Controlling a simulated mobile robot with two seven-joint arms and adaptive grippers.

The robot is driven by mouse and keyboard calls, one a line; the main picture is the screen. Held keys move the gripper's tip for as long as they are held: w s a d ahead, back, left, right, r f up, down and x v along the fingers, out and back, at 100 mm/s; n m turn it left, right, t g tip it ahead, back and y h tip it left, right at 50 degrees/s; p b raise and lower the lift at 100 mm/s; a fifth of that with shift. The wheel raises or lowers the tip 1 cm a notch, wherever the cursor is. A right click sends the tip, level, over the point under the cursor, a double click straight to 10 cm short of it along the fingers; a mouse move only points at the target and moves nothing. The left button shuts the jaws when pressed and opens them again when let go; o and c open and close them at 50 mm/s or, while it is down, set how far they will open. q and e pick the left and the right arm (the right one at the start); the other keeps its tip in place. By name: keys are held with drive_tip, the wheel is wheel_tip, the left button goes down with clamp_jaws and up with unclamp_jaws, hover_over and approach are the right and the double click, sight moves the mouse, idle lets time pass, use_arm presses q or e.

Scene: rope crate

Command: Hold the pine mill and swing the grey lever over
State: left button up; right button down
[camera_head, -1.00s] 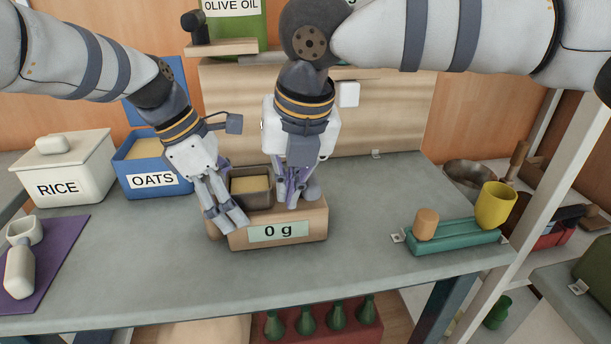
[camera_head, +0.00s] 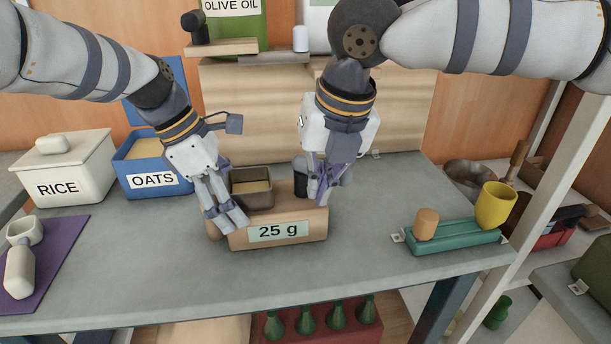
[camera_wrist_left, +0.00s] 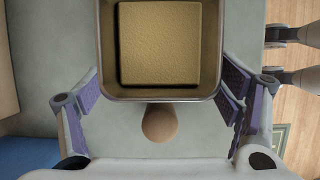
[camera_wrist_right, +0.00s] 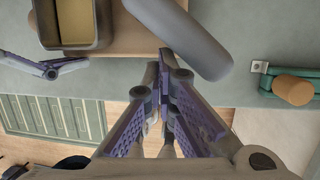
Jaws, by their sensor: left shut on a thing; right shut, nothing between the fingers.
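The pine mill (camera_head: 315,230) is a wooden block on the grey counter, with a square hopper (camera_head: 250,190) of pale grain on top and a display (camera_head: 279,232) reading 25 g. My left gripper (camera_head: 228,222) is shut on the mill at its left end; a round wooden end (camera_wrist_left: 160,122) lies between its fingers in the left wrist view. The grey lever (camera_wrist_right: 185,35) shows as a thick bar beside my right fingertips in the right wrist view; in the head view it is mostly hidden. My right gripper (camera_head: 322,197) is shut and empty at the mill's right end, close to the lever.
The rice box (camera_head: 65,170) and blue oats bin (camera_head: 150,170) stand at the left. A teal tray (camera_head: 455,240) with a wooden piece and a yellow cup (camera_head: 495,205) stands at the right. The counter between mill and tray is clear.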

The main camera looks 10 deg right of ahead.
drive_tip(key=d, duration=1.1)
drive_tip(key=shift+d, duration=0.25)
idle(1.3)
drive_tip(key=shift+a, duration=0.1)
idle(0.3)
drive_tip(key=shift+r, duration=0.1)
wheel_tip(320, 180, up, 7)
drive_tip(key=a, duration=0.1)
idle(0.8)
